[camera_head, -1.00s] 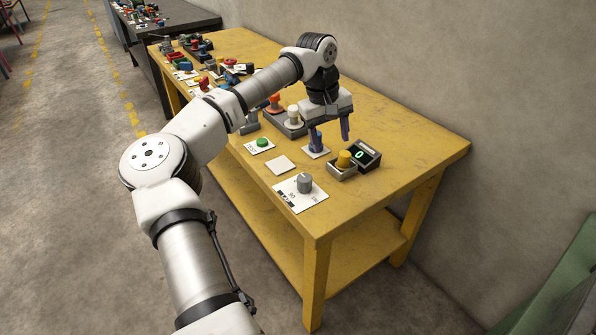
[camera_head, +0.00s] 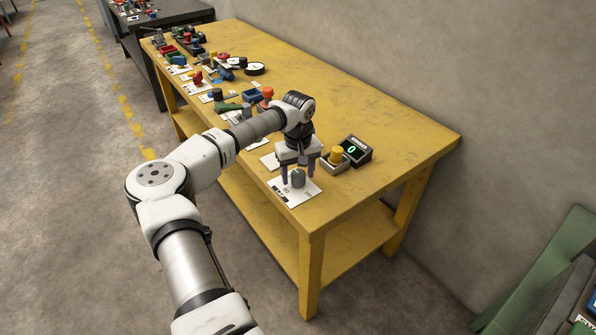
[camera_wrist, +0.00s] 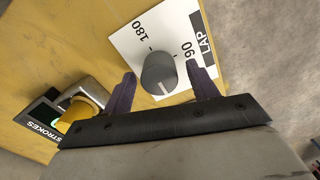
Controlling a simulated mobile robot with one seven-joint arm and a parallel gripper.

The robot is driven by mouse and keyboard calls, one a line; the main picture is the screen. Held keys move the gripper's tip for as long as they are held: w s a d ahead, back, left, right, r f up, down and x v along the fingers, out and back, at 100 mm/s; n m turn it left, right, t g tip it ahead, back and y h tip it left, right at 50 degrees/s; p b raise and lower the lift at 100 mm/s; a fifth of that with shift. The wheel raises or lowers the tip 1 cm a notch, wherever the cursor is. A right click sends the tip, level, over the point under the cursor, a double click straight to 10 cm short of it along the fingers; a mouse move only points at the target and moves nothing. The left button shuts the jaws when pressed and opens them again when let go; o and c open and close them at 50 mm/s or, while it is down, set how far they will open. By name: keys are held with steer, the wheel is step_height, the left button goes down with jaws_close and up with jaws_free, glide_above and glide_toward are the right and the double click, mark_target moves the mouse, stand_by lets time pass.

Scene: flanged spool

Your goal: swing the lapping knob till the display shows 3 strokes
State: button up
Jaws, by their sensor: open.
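The lapping knob (camera_head: 298,178) is a grey round dial on a white plate near the table's front corner. In the wrist view the knob (camera_wrist: 158,73) has a short white line on its near side, and the plate (camera_wrist: 168,32) reads LAP, 90 and 180. My gripper (camera_head: 298,175) is open above the plate, a finger on each side of the knob. In the wrist view the fingers stand apart, and I cannot tell whether they touch it. The display (camera_head: 355,150) shows a green 0; its STROKES label (camera_wrist: 44,131) appears in the wrist view.
A yellow knob (camera_head: 337,153) in a grey box stands between the plate and the display, close to my gripper. Several other fixtures line the far left of the yellow table (camera_head: 390,130). The table's right part is clear.

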steer(key=shift+f, duration=0.4)
steer(key=shift+c, duration=0.5)
steer(key=c, duration=0.9)
